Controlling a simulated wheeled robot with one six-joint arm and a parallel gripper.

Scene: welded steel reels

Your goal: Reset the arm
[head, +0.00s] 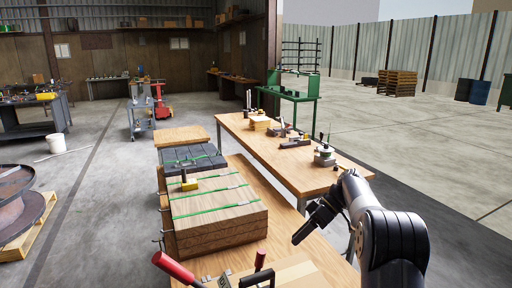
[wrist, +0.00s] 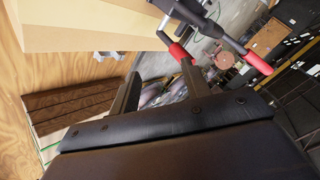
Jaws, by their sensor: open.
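My arm rises at the lower right of the head view, bent over toward the left. My gripper (head: 318,216) is at its end, above the right edge of the near wooden table (head: 284,222). In the wrist view my gripper (wrist: 160,98) shows two dark fingers spread apart with nothing between them. It is open and empty. The gap between the fingers shows only blurred background.
Strapped wooden boards (head: 215,215) stack on the near table, with red-handled clamps (head: 175,268) at its front. A longer wooden bench (head: 290,160) with small tools runs behind my gripper. A steel reel (head: 14,190) on a pallet stands left. Concrete floor lies open between.

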